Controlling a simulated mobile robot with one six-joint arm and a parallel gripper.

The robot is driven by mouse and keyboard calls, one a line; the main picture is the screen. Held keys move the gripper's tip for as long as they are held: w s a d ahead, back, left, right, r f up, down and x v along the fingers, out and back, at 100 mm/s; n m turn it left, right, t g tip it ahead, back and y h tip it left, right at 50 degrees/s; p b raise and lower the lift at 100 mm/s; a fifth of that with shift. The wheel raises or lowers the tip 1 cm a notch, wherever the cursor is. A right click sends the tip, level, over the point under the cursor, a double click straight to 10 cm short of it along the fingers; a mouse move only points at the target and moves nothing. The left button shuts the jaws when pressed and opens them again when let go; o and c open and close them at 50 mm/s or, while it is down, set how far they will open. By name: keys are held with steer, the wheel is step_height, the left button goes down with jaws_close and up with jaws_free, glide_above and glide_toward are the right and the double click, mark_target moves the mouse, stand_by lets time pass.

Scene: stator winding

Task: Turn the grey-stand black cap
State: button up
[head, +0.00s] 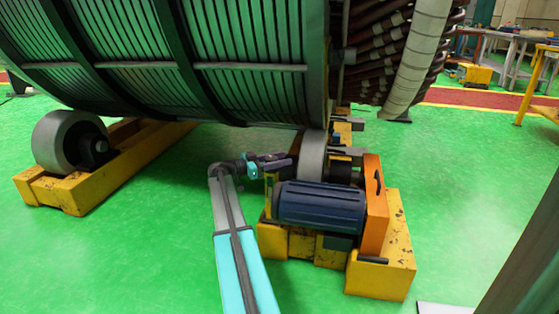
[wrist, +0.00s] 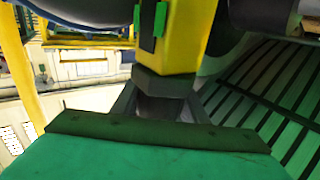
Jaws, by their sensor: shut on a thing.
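A dark, angular cap (wrist: 165,82) sits at the end of a yellow block (wrist: 182,38) in the wrist view. My gripper (wrist: 163,105) has its two dark fingers on either side of this cap and is shut on it. In the head view my gripper (head: 284,161) is at the left side of the yellow roller stand (head: 381,279), beside the roller (head: 312,156). The cap itself cannot be made out there. The stand holding it looks yellow, not grey.
A dark blue motor (head: 320,206) and an orange plate (head: 375,210) are on the stand, close to my arm. The large green ribbed drum (head: 250,60) hangs low above my gripper. Another yellow roller stand (head: 70,196) is at left. Green floor (head: 130,260) is clear at front left.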

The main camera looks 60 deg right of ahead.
steer(key=shift+s+a+m+g+y+p, duration=0.25)
steer(key=shift+m+g+y+p, duration=0.15)
steer(key=shift+m+g+y, duration=0.75)
steer(key=shift+s+a+m+g+y+p, duration=0.3)
steer(key=shift+m+g+y, duration=0.55)
steer(key=shift+y, duration=0.55)
steer(key=shift+s+a+m+g+y+p, duration=0.2)
steer(key=shift+m+g+y+p, duration=0.25)
steer(key=shift+m+g+y, duration=0.6)
steer(key=shift+a+y, duration=0.1)
steer(key=shift+y, duration=0.3)
steer(key=o, duration=1)
steer(key=shift+o, duration=0.2)
steer(key=shift+r, duration=0.15)
steer(key=r+p, duration=0.1)
steer(key=p, duration=0.1)
steer(key=s+a+r+p, duration=0.1)
steer(key=p, duration=0.2)
steer(key=a+r+p, duration=0.1)
steer(key=p, duration=0.1)
steer(key=shift+s+a+r, duration=0.25)
steer(key=shift+s+r, duration=0.1)
steer(key=shift+r, duration=0.05)
